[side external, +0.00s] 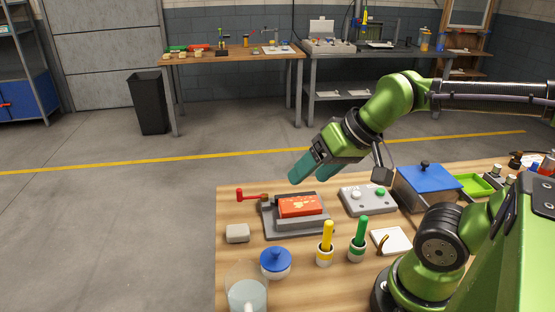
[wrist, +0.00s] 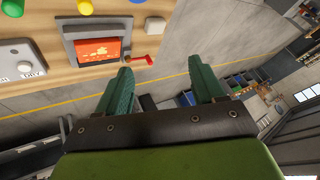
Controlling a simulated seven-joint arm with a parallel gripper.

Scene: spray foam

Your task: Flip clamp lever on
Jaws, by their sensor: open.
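The clamp (side external: 273,225) is a dark grey fixture on the wooden bench, with an orange-red block (side external: 300,206) lying on it. Its lever (side external: 240,195) has a red end and sticks out at the left of the clamp, lying low. In the wrist view the red lever (wrist: 140,59) shows beside the clamp frame (wrist: 69,27), close to the left fingertip in the picture. My gripper (side external: 298,173) is open, with two teal fingers and nothing between them. It hangs above and behind the clamp, apart from the lever. Its spread fingers also show in the wrist view (wrist: 160,66).
A grey button box (side external: 368,200) and a blue-lidded box (side external: 428,185) stand to the right.

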